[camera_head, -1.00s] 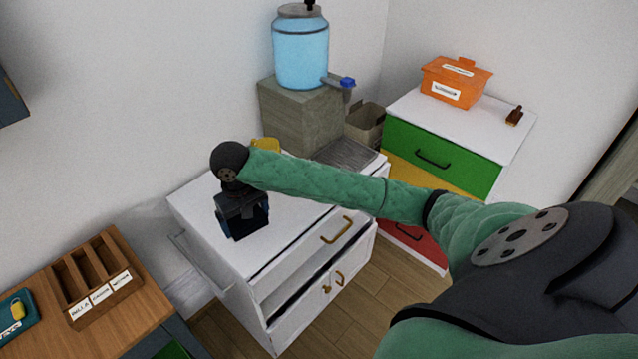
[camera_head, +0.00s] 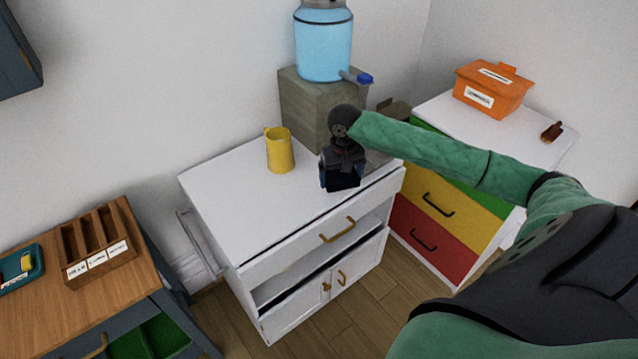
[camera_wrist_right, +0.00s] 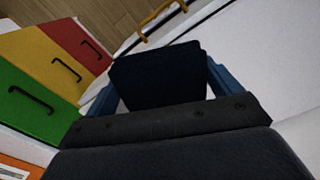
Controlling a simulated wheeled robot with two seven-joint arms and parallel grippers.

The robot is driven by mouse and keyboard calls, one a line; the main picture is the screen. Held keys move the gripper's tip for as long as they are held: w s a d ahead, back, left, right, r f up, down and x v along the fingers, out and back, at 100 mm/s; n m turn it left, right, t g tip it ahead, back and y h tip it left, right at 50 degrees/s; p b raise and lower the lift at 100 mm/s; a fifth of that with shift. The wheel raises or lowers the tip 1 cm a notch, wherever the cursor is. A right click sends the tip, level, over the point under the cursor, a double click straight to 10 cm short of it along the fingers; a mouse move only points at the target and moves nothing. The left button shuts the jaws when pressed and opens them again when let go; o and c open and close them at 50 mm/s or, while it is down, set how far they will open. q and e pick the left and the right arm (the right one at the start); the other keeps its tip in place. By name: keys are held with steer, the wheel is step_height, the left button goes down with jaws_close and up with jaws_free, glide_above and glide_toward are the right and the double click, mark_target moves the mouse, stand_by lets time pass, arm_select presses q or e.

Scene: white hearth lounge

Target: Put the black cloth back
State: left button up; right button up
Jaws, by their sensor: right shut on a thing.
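The black cloth (camera_wrist_right: 157,78) is between the blue fingers of my right gripper (camera_wrist_right: 163,88) in the right wrist view. It looks like a dark folded slab there. In the head view my right gripper (camera_head: 341,174) points down over the right part of the white cabinet's top (camera_head: 235,205), with the dark cloth (camera_head: 344,184) at its tips. I cannot tell whether the cloth touches the top. My left gripper is out of view.
A yellow mug (camera_head: 279,152) stands left of my right gripper. A water dispenser (camera_head: 323,45) on a grey block (camera_head: 305,108) is behind. A bare rail (camera_head: 197,245) is on the cabinet's left side. A drawer unit (camera_head: 425,210) stands right; a wooden organizer (camera_head: 98,245) is left.

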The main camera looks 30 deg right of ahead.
steer(key=p, duration=0.3)
glide_above(319, 187)
step_height(319, 187, down, 6)
steer(key=shift+f, duration=0.1)
step_height(319, 187, down, 3)
steer(key=shift+a+r+p, duration=0.1)
steer(key=shift+p, duration=1)
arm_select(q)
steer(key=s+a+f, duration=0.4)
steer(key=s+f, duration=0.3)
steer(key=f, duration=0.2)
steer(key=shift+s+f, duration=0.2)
arm_select(e)
steer(key=shift+f, duration=0.65)
steer(key=o, duration=0.7)
steer(key=shift+f, duration=0.1)
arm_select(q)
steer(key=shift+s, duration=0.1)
arm_select(e)
steer(key=shift+o, duration=0.2)
